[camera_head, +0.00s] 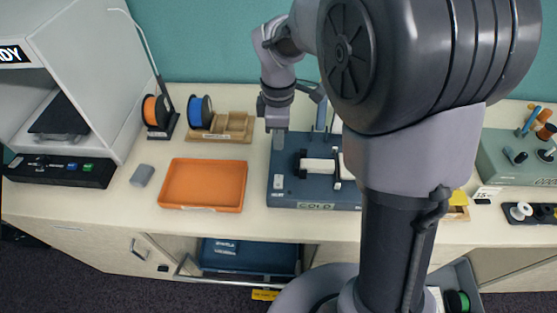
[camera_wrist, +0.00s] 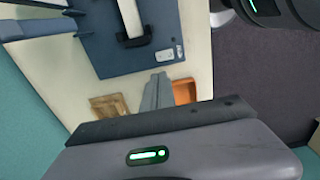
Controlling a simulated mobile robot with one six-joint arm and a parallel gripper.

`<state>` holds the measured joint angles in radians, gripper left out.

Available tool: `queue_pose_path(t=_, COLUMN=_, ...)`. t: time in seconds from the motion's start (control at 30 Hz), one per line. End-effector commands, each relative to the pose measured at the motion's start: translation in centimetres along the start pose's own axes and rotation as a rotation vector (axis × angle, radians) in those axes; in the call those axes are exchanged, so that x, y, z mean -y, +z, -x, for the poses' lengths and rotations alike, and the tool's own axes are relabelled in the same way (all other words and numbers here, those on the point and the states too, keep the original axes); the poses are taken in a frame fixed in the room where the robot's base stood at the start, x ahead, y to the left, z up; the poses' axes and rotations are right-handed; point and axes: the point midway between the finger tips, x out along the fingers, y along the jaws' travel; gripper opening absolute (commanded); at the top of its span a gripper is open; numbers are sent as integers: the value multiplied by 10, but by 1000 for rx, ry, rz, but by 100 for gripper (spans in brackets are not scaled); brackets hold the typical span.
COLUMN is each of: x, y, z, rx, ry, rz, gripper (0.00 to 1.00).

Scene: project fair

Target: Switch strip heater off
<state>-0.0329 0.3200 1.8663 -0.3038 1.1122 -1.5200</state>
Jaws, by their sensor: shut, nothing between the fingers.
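The strip heater (camera_head: 285,160) is a dark blue box on the bench with a white bar across its top and a front label that reads COLD. Its panel also shows in the wrist view (camera_wrist: 110,45). A small pale switch plate (camera_head: 278,184) sits near its left front edge; it also shows in the wrist view (camera_wrist: 165,55). I cannot tell the switch's position. My gripper (camera_head: 279,133) is shut and empty, pointing down near the heater's back left corner. Its fingers (camera_wrist: 158,92) show in the wrist view, apart from the switch plate. My arm hides the heater's right part.
An orange tray (camera_head: 203,207) lies left of the heater, with a small grey block (camera_head: 142,175) beside it. A wooden holder (camera_head: 232,138) and orange and blue spools (camera_head: 199,113) stand behind. A white booth (camera_head: 85,55) is at left. A grey-green box (camera_head: 500,158) is at right.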

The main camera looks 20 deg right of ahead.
Motion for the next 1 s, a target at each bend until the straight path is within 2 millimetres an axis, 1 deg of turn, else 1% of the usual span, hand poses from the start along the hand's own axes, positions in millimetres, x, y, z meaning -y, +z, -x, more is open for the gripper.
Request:
queue_pose_path(t=0.17, x=1, y=0, z=-32, rx=1, ry=-3, rz=0, gripper=0)
queue_pose_path(t=0.3, x=1, y=0, z=-64, rx=1, ry=-3, rz=0, gripper=0)
queue_pose_path(t=0.5, x=1, y=0, z=-106, rx=1, ry=-3, rz=0, gripper=0)
queue_pose_path(t=0.6, x=1, y=0, z=-122, rx=0, ry=-2, rz=0, gripper=0)
queue_pose_path(t=0.7, x=0, y=0, z=-133, rx=0, ry=-1, rz=-1, gripper=0)
queue_pose_path(t=0.8, x=0, y=0, z=-137, rx=0, ry=0, rz=0, gripper=0)
queue_pose_path(t=1.0, x=0, y=0, z=-138, rx=0, ry=0, rz=0, gripper=0)
